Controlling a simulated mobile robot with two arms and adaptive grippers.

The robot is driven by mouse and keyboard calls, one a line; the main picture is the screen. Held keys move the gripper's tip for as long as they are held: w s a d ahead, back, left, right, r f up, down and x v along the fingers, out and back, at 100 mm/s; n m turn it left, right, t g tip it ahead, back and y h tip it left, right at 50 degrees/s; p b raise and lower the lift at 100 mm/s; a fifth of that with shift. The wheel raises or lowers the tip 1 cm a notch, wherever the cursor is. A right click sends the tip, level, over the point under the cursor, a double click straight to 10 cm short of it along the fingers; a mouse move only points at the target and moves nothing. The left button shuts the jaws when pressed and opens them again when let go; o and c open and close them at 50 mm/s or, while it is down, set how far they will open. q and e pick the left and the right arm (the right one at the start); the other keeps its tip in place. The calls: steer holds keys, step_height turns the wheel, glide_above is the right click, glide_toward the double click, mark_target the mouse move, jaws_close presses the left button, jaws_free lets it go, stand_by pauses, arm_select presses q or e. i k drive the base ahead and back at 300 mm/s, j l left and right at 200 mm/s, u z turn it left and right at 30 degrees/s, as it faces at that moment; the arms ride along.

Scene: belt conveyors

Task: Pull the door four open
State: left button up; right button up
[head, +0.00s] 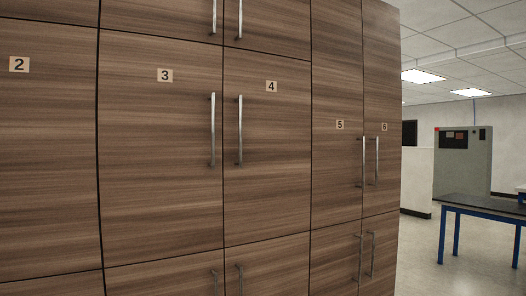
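Door four (268,170) is a wood-grain cabinet door right of the picture's middle, with a "4" label near its top. Its vertical metal handle (240,130) is on its left edge, beside door three's handle (212,130). Door four looks closed, flush with its neighbours. Neither of my grippers shows in the head view.
Doors two (45,160), three (160,160), five (336,140) and six (382,125) look closed too. More handled doors lie above and below. On the right are a blue-legged table (485,206), a grey machine cabinet (462,170) and open floor (425,255).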

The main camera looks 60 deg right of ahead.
mark_target(267, 98)
steer(key=z, duration=1.85)
